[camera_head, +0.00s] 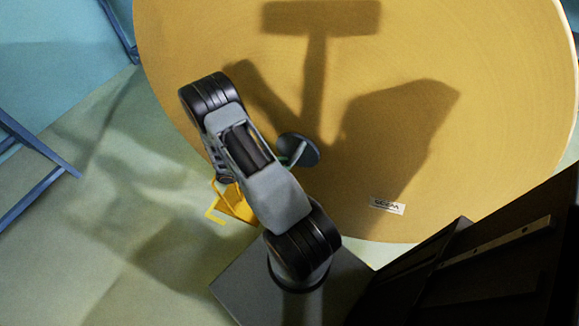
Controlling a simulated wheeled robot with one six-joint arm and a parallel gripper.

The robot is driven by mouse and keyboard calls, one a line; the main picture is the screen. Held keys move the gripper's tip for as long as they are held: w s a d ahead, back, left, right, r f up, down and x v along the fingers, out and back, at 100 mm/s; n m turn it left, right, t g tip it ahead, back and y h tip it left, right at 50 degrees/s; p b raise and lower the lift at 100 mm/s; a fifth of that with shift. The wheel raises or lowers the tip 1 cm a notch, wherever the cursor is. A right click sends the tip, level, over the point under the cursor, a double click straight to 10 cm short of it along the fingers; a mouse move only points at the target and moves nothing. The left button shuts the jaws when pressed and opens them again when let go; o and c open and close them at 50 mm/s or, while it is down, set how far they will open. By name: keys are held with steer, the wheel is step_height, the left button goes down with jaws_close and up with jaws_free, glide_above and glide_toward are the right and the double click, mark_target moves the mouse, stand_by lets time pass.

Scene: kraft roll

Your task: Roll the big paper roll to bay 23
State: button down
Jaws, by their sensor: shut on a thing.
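The big paper roll (480,150) stands on its rim and fills the upper middle and right, its round tan end facing me. A small white label (387,205) is on that end near the bottom. My grey and black arm crosses in front of its lower left. My gripper (222,179) is mostly hidden behind the arm, at the lower left rim. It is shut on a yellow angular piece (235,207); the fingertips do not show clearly. Whether this piece touches the roll cannot be told. Bay 23 cannot be made out.
A dark disc on a thin greenish stem (300,150) shows beside my arm, in front of the roll. Blue metal frames (35,185) stand at the left. The pale green floor (110,240) between them and the roll is clear. Shadows fall on the roll and floor.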

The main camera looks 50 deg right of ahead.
steer(key=shift+w+d+r, duration=0.2)
steer(key=shift+w+d, duration=0.05)
steer(key=shift+w, duration=0.25)
steer(key=shift+w+d+r, duration=0.2)
steer(key=shift+w, duration=0.3)
steer(key=c, duration=1.4)
jaws_free()
steer(key=o, duration=0.3)
steer(key=shift+w+a+f, duration=0.25)
steer(key=shift+w, duration=0.2)
steer(key=shift+o, duration=0.4)
steer(key=shift+s+d, duration=0.1)
steer(key=shift+s, duration=0.05)
steer(key=v, duration=1.4)
steer(key=shift+s, duration=0.2)
